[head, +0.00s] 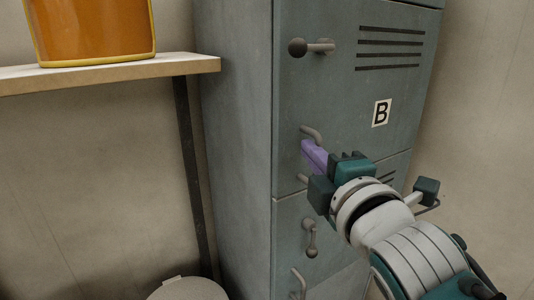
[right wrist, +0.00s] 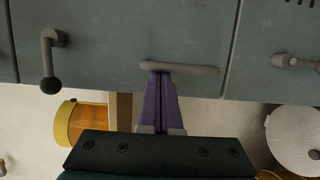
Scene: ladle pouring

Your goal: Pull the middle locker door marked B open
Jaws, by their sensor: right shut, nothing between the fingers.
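The middle locker door marked B (head: 345,95) is grey-green and looks flush with the locker front. Its turn latch (head: 318,47) lies level at the upper left, with a dark round knob. Its pull handle (head: 312,134) is a grey bar, partly hidden by my gripper; it also shows in the right wrist view (right wrist: 190,69). My right gripper (head: 312,152) has purple fingers pressed together, with nothing between them. In the right wrist view its fingertips (right wrist: 161,77) meet the handle bar; I cannot tell whether they reach behind it. My left gripper is not in view.
A lower door with its own latch (head: 310,240) and handle (head: 298,283) is below. A shelf (head: 110,72) bearing an orange container (head: 92,30) stands to the left. A round pale lid (head: 187,289) is at the bottom. Bare wall lies to the right.

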